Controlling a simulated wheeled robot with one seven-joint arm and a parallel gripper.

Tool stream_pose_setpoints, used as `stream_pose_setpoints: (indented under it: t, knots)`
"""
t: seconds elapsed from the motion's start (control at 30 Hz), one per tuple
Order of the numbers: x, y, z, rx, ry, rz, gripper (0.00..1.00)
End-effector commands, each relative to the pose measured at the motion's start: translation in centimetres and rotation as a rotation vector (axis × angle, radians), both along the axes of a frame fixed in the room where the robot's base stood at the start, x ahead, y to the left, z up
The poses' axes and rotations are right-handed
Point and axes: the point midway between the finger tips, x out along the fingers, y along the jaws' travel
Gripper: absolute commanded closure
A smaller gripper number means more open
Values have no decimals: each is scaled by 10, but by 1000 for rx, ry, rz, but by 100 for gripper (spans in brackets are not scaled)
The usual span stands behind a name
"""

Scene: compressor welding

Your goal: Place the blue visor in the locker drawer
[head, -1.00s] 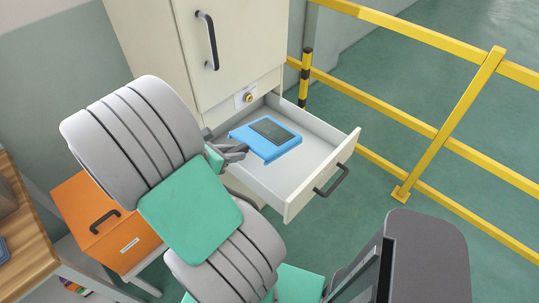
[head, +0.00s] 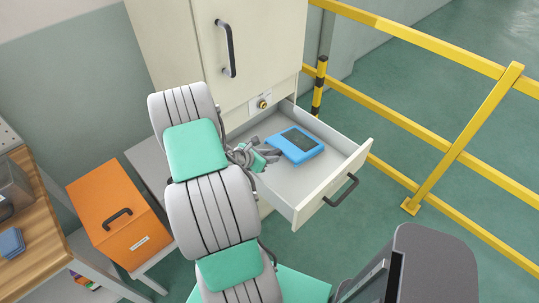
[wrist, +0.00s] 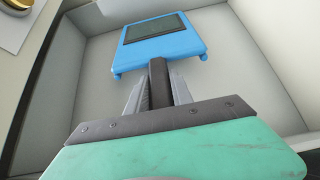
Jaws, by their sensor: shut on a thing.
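The blue visor (head: 306,152), a flat blue piece with a dark window, is within the open locker drawer (head: 285,193) in the head view. It also shows at the top of the wrist view (wrist: 186,47). My gripper (head: 268,151) reaches in over the drawer's left side and is shut on the visor's near edge. In the wrist view my gripper (wrist: 158,75) meets the visor's lower edge, and the pale drawer floor (wrist: 92,92) lies below. I cannot tell whether the visor touches the floor.
The locker (head: 262,45) with its closed door stands behind the drawer. A yellow railing (head: 440,125) runs along the right. An orange box (head: 120,205) and a wooden table (head: 38,240) are at the left. The drawer's front and right part are empty.

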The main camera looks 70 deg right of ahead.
Motion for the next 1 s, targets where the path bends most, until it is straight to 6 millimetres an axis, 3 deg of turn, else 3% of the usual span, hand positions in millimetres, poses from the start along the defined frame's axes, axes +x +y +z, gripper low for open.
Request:
stream_pose_setpoints:
  t: [0.27,0.3,0.53,0.83,1.0]
  knots:
    - [0,0,-2,-1,0,-1,100]
    - [0,0,-2,0,0,0,70]
    - [0,0,-1,0,0,0,51]
    - [2,2,2,0,-1,1,51]
    - [12,24,20,-1,-1,5,51]
